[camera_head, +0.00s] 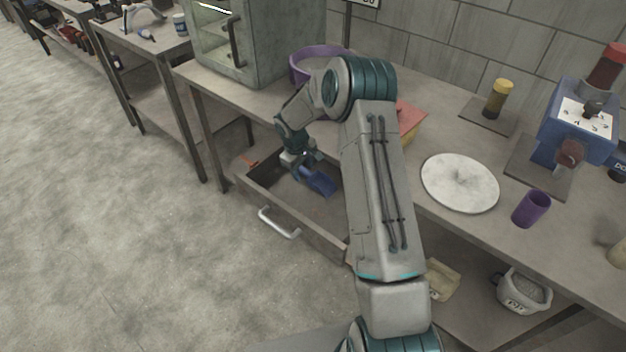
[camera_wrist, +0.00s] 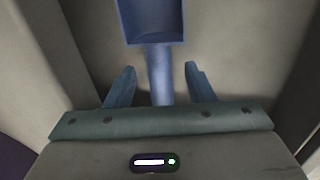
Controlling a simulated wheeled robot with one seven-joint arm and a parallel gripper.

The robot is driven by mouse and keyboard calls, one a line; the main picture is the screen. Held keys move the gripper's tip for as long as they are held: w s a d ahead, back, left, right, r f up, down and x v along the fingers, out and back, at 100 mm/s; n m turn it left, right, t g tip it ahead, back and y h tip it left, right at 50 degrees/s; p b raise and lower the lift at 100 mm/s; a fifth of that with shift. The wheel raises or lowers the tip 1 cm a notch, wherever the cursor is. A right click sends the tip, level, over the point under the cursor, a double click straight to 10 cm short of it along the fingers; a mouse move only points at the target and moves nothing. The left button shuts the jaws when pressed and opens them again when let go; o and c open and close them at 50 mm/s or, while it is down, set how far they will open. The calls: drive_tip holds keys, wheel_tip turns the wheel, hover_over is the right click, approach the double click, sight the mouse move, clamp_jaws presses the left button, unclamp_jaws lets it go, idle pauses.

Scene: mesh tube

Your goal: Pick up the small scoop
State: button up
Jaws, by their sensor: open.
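The small scoop is blue and lies in an open drawer (camera_head: 255,192) under the counter. Its tray-shaped head (camera_head: 320,181) shows in the head view, with the handle end partly hidden by my gripper (camera_head: 298,158). In the wrist view the scoop's head (camera_wrist: 151,22) is at the top, and its handle runs down between the two fingers of my gripper (camera_wrist: 151,85). The fingers are open, one on each side of the handle, with a gap on both sides. How far above the drawer floor the fingertips are, I cannot tell.
A small orange-red item (camera_head: 248,163) lies at the drawer's left end. The drawer walls stand close around my gripper. The counter (camera_head: 440,118) above carries a purple bowl (camera_head: 303,66), a white round plate (camera_head: 460,183) and a purple cup (camera_head: 531,208).

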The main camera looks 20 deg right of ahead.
sight(303, 169)
clamp_jaws()
wheel_tip(303, 169, up, 18)
drive_tip(key=shift+b, duration=0.3)
idle(0.4)
